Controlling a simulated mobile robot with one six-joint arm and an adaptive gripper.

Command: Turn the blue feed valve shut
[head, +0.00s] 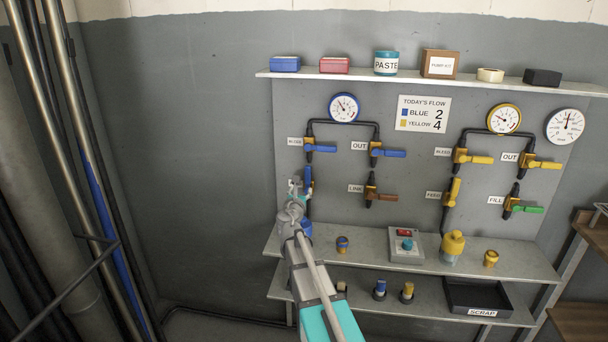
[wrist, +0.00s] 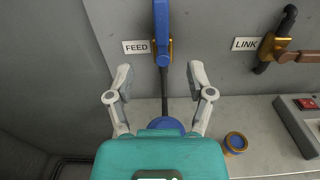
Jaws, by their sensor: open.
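The blue feed valve (head: 308,178) is on the panel at the left, partly hidden behind my gripper in the head view. In the wrist view its blue handle (wrist: 162,32) stands upright, in line with the dark pipe, with a brass body beside it. The FEED label (wrist: 137,47) is to its left. My gripper (wrist: 160,78) is open and empty. Its two fingers are spread to the left and right, below the handle in the wrist view, with the pipe showing between them. In the head view my gripper (head: 297,187) is at the valve's left; contact cannot be told.
The blue bleed valve (head: 320,148) is above, and the brown link valve (head: 380,194) is to the right. A blue-and-brass fitting (wrist: 235,143) and a control box (head: 405,244) sit on the shelf (head: 510,258) below.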

